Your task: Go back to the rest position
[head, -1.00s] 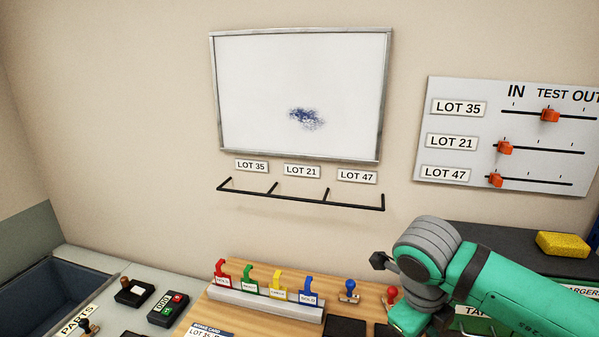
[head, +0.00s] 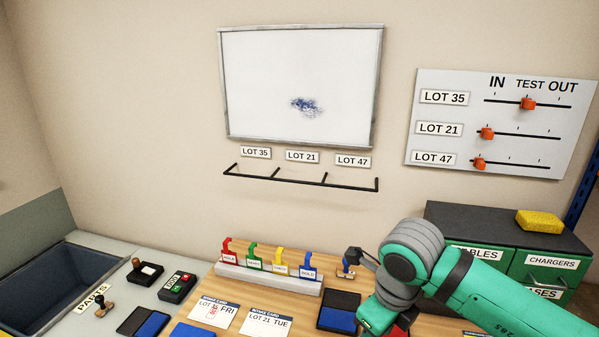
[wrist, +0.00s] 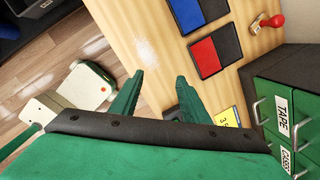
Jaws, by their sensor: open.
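My gripper (wrist: 152,95) shows in the wrist view with its two green fingers apart and nothing between them. It hangs above the front edge of the wooden bench (wrist: 150,20). In the head view my green and grey arm reaches in from the lower right, in front of the bench, and hides part of its right side. The gripper's fingers are not clear in the head view.
Ink pads (wrist: 215,50), a red-handled stamp (wrist: 268,22) and green drawers (wrist: 285,100) lie close by in the wrist view. In the head view, coloured tags stand in a rack (head: 268,278), beside cards (head: 268,322). A whiteboard (head: 300,60) and slider board (head: 500,150) hang behind.

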